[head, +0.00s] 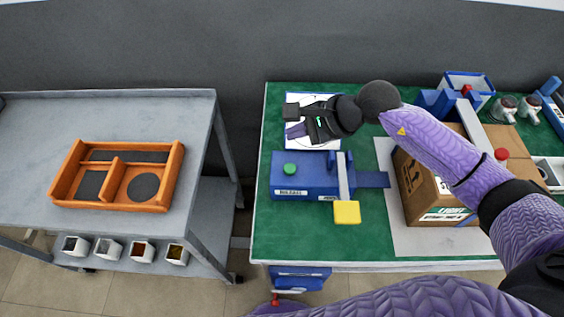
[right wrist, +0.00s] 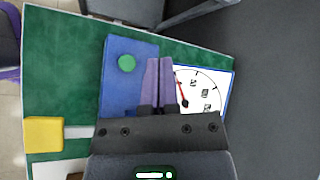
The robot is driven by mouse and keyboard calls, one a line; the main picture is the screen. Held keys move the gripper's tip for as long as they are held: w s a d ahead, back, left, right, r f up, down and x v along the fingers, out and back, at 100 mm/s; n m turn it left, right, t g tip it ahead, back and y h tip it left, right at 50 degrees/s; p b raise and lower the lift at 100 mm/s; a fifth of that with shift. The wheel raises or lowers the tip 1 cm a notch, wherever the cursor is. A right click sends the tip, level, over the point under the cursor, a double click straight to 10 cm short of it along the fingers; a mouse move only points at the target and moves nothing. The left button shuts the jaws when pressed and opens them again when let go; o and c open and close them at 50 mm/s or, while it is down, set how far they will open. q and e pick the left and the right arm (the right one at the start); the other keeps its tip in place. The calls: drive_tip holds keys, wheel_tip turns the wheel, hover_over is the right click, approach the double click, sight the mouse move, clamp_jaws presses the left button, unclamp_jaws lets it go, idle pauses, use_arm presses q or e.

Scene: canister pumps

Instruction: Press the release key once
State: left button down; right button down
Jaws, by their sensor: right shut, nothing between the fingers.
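The blue pump block (head: 310,177) sits on the green mat, with a round green key (head: 290,169) on top at its left; a label below it reads "RELEASE". In the right wrist view the green key (right wrist: 127,63) is uncovered, left of the fingertips. My right gripper (head: 292,131) is shut and empty. It hangs over the white dial gauge behind the block, apart from the key in the picture. In the right wrist view its purple fingers (right wrist: 159,62) lie together beside the dial. My left gripper is not in view.
A lever with a yellow pad (head: 347,212) stands at the block's right. The white dial gauge (right wrist: 204,92) has a red needle. A cardboard box (head: 428,190) stands right of the block. An orange tray (head: 118,175) rests on the grey table at left. Mat left of the block is clear.

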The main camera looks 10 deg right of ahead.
sight(293, 168)
wheel_tip(293, 168, down, 8)
drive_tip(key=b, duration=0.5)
drive_tip(key=shift+a+r+b, duration=0.1)
drive_tip(key=shift+b, duration=0.25)
drive_tip(key=shift+f+b, duration=0.5)
drive_tip(key=shift+f, duration=0.05)
drive_tip(key=shift+r, duration=0.1)
idle(0.5)
idle(0.5)
drive_tip(key=shift+f+b, duration=0.4)
drive_tip(key=shift+f, duration=0.05)
